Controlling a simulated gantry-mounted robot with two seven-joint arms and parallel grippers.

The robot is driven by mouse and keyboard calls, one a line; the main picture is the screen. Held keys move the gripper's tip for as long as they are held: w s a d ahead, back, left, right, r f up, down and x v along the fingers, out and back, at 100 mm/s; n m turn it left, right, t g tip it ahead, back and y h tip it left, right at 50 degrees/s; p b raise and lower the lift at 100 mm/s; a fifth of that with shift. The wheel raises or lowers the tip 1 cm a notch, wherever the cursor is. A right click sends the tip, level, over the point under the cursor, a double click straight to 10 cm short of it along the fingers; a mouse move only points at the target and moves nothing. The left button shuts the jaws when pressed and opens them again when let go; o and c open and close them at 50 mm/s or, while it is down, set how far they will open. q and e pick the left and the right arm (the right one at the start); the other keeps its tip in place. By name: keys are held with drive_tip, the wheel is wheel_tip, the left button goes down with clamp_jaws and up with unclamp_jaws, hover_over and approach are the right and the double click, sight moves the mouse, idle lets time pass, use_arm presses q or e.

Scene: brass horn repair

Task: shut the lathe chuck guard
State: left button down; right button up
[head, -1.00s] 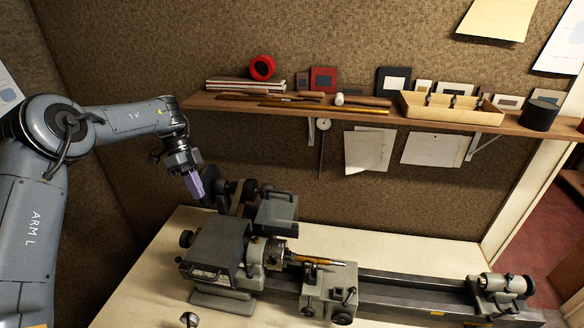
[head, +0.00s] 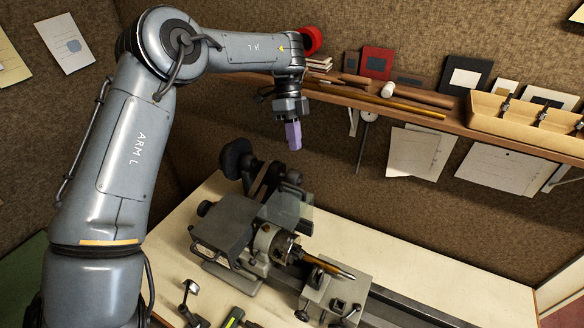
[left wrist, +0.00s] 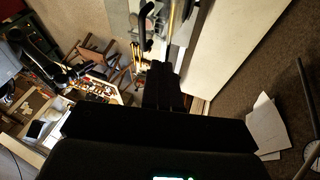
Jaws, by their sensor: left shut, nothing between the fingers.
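The lathe (head: 230,228) stands on the bench in the head view. Its chuck (head: 268,240) is uncovered, with a brass-coloured workpiece (head: 328,266) in line with it. The chuck guard (head: 288,210), a translucent panel with a dark end, appears tipped back behind the chuck, open. My left gripper (head: 293,146) has purple fingers that point down. It is shut and empty, above and behind the guard, apart from it. In the left wrist view its dark fingers (left wrist: 163,85) show, and part of the lathe is at the top. My right gripper is not in view.
A wall shelf (head: 440,118) with frames, rods and a wooden tray (head: 520,120) runs behind and to the right of my left gripper. Papers (head: 420,150) hang below it. The bench top (head: 440,260) behind the lathe bed is clear.

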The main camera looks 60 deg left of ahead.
use_arm(q)
drive_tip(key=shift+s+d+f+p, duration=0.55)
drive_tip(key=shift+d+f, duration=0.1)
drive_tip(key=shift+f, duration=0.45)
drive_tip(key=shift+s+d+f+p, duration=0.5)
drive_tip(key=shift+d+f, duration=0.15)
drive_tip(key=shift+f, duration=0.4)
drive_tip(key=shift+s+d+f+p, duration=0.55)
drive_tip(key=shift+d+f, duration=0.1)
drive_tip(key=shift+f, duration=0.45)
